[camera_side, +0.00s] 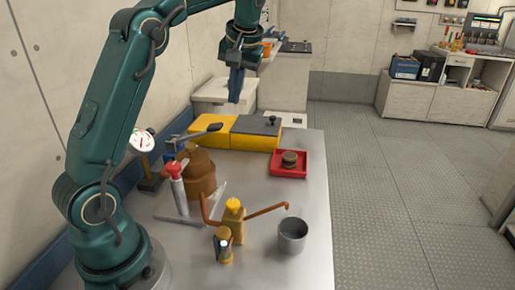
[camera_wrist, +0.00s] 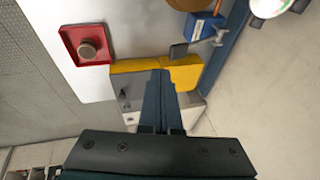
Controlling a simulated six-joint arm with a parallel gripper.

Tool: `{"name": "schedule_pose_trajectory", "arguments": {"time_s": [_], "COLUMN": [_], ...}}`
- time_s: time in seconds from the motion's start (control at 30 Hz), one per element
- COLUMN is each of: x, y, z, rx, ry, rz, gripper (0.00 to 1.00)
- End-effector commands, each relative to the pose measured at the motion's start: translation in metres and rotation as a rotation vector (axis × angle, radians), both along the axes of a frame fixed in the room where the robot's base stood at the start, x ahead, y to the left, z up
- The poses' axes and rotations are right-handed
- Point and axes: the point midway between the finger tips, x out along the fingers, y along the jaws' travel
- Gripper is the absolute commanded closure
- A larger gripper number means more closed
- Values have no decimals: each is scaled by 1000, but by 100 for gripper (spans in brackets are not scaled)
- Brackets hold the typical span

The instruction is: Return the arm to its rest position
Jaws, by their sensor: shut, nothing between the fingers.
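My arm arches over the work table (camera_side: 315,215) from the left in the side view. My gripper (camera_side: 235,98) points down, raised above the far end of the table, near the yellow and grey box (camera_side: 252,131). Its fingers are shut with nothing between them. In the wrist view my gripper (camera_wrist: 160,75) appears as dark closed fingers in front of the yellow box (camera_wrist: 184,73). I cannot tell the exact height of the fingertips above the box.
A red tray (camera_side: 275,171) holds a round brown piece (camera_side: 290,159). Nearer stand a grey cup (camera_side: 292,236), a yellow-topped bottle with copper-coloured pipe (camera_side: 236,222), a red-topped cylinder (camera_side: 180,192) and a brown rounded vessel (camera_side: 202,178). A white bin (camera_side: 210,97) stands behind the table. The right table edge borders open floor.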

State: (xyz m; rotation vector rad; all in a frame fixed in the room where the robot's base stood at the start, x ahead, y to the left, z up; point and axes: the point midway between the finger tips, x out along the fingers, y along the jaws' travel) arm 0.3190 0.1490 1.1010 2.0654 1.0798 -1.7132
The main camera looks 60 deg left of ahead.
Motion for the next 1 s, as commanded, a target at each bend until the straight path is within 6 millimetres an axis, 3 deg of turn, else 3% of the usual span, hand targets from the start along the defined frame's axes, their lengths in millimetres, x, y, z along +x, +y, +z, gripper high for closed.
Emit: {"name": "schedule_pose_trajectory", "arguments": {"time_s": [0.1,0.27,0.4,0.53,0.77,1.0], "x": [1,-6,-28,-52,-97,-142], "y": [-3,-19,-51,-81,-129,-167], "z": [3,31,50,55,39,-4], "rx": [2,19,5,-19,-70,-129], "ry": [-8,-71,-119,-159,-220,-270], "rz": [-7,-47,-134,-247,-454,-643], "gripper": [100,100,100,100,100,100]}}
